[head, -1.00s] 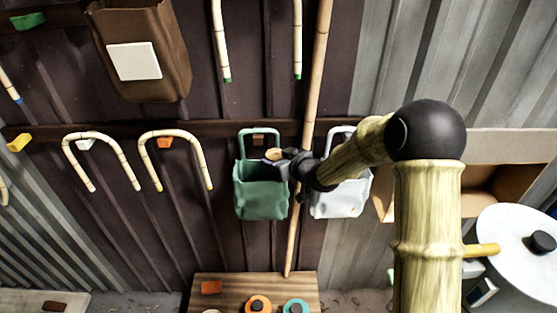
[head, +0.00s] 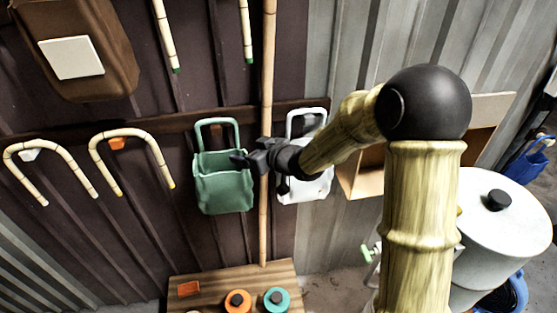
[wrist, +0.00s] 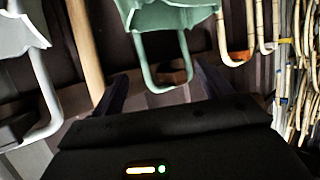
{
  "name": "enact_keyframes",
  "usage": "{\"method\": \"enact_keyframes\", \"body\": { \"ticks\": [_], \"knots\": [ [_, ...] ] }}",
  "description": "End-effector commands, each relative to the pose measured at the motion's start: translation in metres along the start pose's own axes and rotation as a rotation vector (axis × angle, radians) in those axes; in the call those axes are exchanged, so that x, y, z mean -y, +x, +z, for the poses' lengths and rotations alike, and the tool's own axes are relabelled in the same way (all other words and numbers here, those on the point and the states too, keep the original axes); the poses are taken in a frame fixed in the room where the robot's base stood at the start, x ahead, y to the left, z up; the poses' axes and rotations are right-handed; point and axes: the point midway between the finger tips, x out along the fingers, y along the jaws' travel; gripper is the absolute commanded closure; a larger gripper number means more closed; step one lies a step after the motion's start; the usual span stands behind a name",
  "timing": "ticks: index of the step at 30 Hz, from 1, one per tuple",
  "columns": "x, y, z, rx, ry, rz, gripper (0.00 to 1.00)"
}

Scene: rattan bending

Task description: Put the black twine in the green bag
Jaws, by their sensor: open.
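The green bag (head: 223,187) hangs open by its handle on the dark wall, and it also shows upside down at the top of the wrist view (wrist: 172,14). My gripper (head: 242,160) is open at the bag's right upper rim, in front of the bamboo pole. In the wrist view its two fingers (wrist: 160,90) stand apart with nothing held between them, and the bag's handle shows beyond them. I cannot make out the black twine in any view. The inside of the green bag is mostly hidden, so I cannot tell what lies in it.
A white bag (head: 306,186) hangs just right of the bamboo pole (head: 264,225). Below is a wooden bench (head: 205,292) with an orange spool (head: 237,302) and a teal spool (head: 276,300). Bent canes (head: 130,133) hang at left. A white drum (head: 505,225) stands at right.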

Motion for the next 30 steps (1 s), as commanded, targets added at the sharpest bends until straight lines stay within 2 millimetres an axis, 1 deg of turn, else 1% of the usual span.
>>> {"method": "enact_keyframes", "body": {
  "ticks": [1, 12, 16, 18, 21, 30],
  "knots": [
    [-0.002, -0.010, 0.001, -0.001, -0.002, 0.003, 0.22],
    [-0.002, -0.078, -0.001, -0.002, -0.002, 0.005, 0.22],
    [-0.001, -0.098, -0.001, -0.001, -0.001, 0.004, 0.22],
    [-0.001, -0.106, -0.001, -0.001, -0.002, 0.003, 0.22],
    [0.000, -0.111, -0.001, 0.000, 0.001, 0.002, 0.22],
    [0.000, -0.112, 0.000, 0.000, 0.001, 0.000, 0.22]
  ]
}}
